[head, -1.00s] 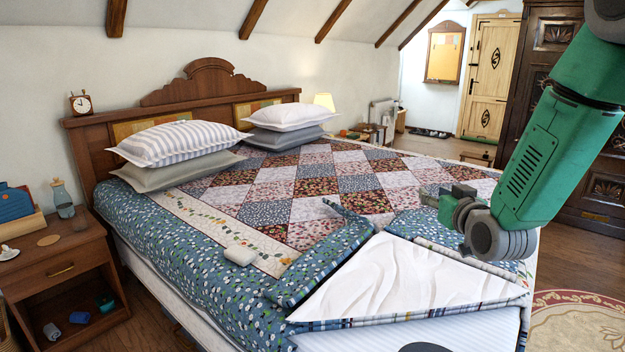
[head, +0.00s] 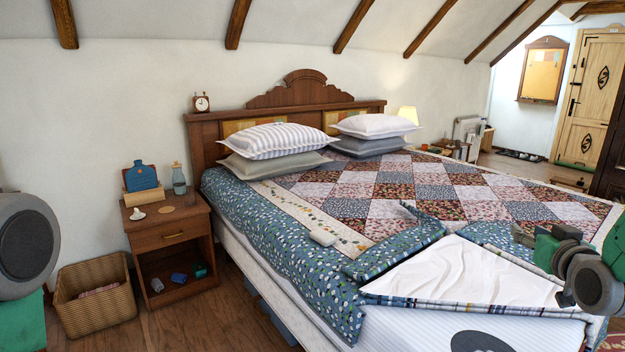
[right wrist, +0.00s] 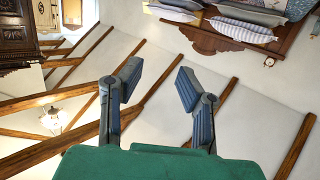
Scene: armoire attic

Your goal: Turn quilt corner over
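The patchwork quilt (head: 365,190) covers the bed, with a blue floral border hanging over the near side. Its near corner is folded back, showing white lining (head: 470,272) with a plaid edge. The striped white mattress (head: 420,328) shows bare below the fold. My right gripper (head: 522,237) is above the quilt at the right, beside the folded part. The right wrist view shows its two fingers (right wrist: 160,90) spread with nothing between them. Part of my left arm shows at the left edge; its gripper is out of view.
A small pale block (head: 322,238) lies on the quilt border. Striped and grey pillows (head: 275,141) rest at the headboard (head: 305,92). A nightstand (head: 165,235) and wicker basket (head: 95,297) stand left of the bed, with bare floor in front.

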